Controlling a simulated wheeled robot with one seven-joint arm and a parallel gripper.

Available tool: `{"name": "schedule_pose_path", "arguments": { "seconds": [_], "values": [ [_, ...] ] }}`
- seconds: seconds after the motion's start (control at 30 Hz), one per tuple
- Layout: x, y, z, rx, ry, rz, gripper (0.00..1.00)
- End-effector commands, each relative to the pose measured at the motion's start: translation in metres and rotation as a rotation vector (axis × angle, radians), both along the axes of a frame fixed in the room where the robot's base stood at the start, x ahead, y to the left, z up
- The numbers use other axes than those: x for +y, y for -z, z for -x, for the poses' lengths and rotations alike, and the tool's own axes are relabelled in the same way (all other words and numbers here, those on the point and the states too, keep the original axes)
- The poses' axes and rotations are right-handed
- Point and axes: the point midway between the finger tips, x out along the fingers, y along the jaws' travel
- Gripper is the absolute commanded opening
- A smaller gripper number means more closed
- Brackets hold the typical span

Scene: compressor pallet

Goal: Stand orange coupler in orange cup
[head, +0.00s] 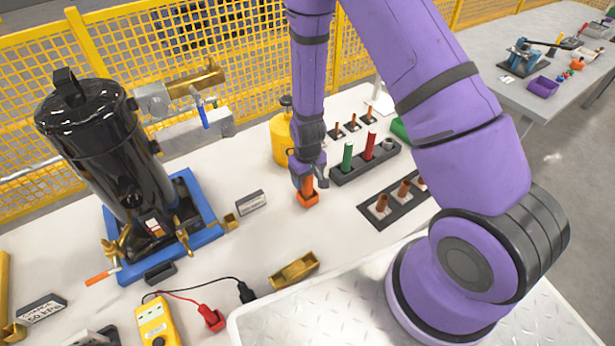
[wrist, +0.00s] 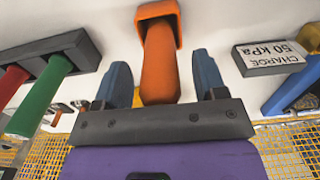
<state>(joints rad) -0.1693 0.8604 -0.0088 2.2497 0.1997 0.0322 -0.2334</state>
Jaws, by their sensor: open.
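The orange coupler (wrist: 160,68) stands with its far end inside the mouth of the square orange cup (wrist: 172,14) in the wrist view. How deep it sits is hidden. In the head view the cup (head: 308,199) is on the white table, with the coupler (head: 308,184) rising from it below my gripper (head: 308,176). My gripper's two blue-grey fingers (wrist: 163,78) are apart, one on each side of the coupler, with a visible gap on both sides in the wrist view.
A dark rack (head: 345,178) with green and red couplers stands right of the cup, and another dark tray (head: 372,215) lies nearer. A yellow bottle (head: 281,140) stands behind. A small label block (head: 251,202) is to the left.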

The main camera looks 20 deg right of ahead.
Motion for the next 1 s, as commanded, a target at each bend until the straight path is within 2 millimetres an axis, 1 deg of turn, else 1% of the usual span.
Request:
{"name": "schedule_pose_path", "arguments": {
  "seconds": [0.17, 0.27, 0.6, 0.7, 0.8, 1.0],
  "values": [
    [0.0, -0.006, 0.0, 0.0, 0.0, 0.0, 0.65],
    [0.0, -0.018, -0.001, -0.003, -0.001, 0.0, 0.65],
    [0.001, -0.072, -0.001, -0.004, -0.001, -0.001, 0.65],
    [0.0, -0.085, -0.001, -0.004, 0.0, -0.001, 0.65],
    [0.0, -0.096, -0.001, -0.003, 0.0, -0.001, 0.65],
    [0.0, -0.107, 0.0, 0.0, 0.0, 0.0, 0.65]
  ]
}}
